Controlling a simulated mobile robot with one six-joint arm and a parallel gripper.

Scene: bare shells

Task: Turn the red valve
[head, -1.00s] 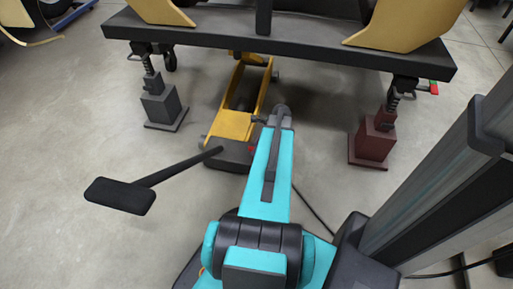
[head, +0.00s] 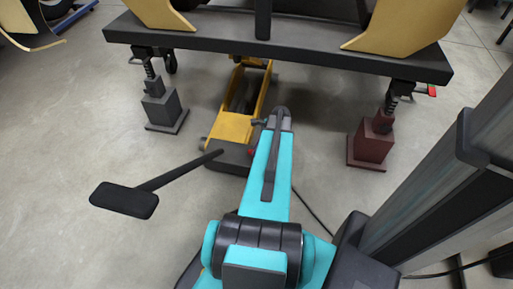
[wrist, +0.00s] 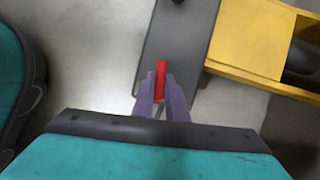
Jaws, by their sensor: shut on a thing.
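The red valve (wrist: 161,70) is a small red bar on the dark grey end of a yellow floor jack. In the wrist view my gripper (wrist: 161,84) has its two purple-grey fingers closed around it, one on each side. In the head view only a small red spot of the valve (head: 250,152) shows, beside my teal arm. My gripper is hidden or not clear there.
The yellow jack (head: 231,127) stands partly under a dark beam (head: 280,50). A black-padded lever (head: 124,200) sticks out to the left from the jack. A grey stand (head: 165,108) and a dark red stand (head: 371,145) flank it. Floor at left is clear.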

